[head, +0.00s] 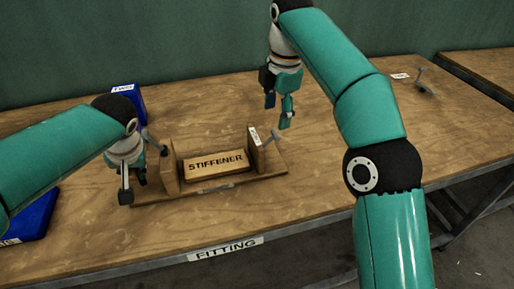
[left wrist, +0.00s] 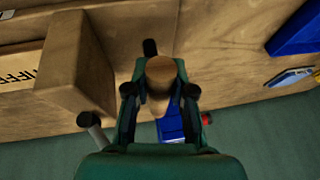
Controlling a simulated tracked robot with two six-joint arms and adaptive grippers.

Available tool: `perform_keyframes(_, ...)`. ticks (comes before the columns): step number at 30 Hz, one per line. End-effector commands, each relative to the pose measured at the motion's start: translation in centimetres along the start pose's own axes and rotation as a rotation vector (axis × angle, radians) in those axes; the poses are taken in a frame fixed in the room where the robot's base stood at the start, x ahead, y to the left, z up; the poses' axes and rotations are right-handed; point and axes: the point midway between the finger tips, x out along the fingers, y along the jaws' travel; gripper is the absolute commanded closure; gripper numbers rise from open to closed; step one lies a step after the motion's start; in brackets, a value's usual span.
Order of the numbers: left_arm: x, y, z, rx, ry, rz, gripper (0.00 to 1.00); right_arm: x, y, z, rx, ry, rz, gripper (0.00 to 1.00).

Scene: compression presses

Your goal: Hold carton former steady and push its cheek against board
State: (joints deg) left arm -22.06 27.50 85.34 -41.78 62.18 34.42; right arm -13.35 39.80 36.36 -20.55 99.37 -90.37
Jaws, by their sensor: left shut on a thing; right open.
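The carton former (head: 225,192) is a wooden base on the table with an upright cheek at each end. The left cheek (head: 169,172) and right cheek (head: 257,150) flank a board marked STIFFENER (head: 215,163), which also shows in the left wrist view (left wrist: 22,68). A T-shaped screw handle (head: 271,137) stands at the right cheek. My left gripper (head: 138,188) is at the former's left end, shut on a round wooden post (left wrist: 160,72); its fingers hide part of the post. My right gripper (head: 278,108) is open and empty, above and behind the right cheek.
A blue box (head: 130,100) stands behind the former, and another blue bin (head: 32,215) lies at the left. A metal T-handled piece (head: 426,82) and a white label (head: 400,76) are at the far right. The table right of the former is clear. A FITTING label (head: 225,249) marks the front edge.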

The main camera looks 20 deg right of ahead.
Motion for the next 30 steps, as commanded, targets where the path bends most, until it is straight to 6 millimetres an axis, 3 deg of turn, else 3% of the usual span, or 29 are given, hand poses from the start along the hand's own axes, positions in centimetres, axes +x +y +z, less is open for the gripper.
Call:
perform_keyframes(18,0.0,-0.1,0.0,0.001,-0.002,-0.003,1.00,8.3,-0.1,0.0,0.004,0.001,-0.001,0.36)
perform_keyframes(30,0.1,-0.1,0.0,0.001,-0.002,-0.002,1.00,9.6,-0.1,0.0,0.004,0.001,0.001,0.36)
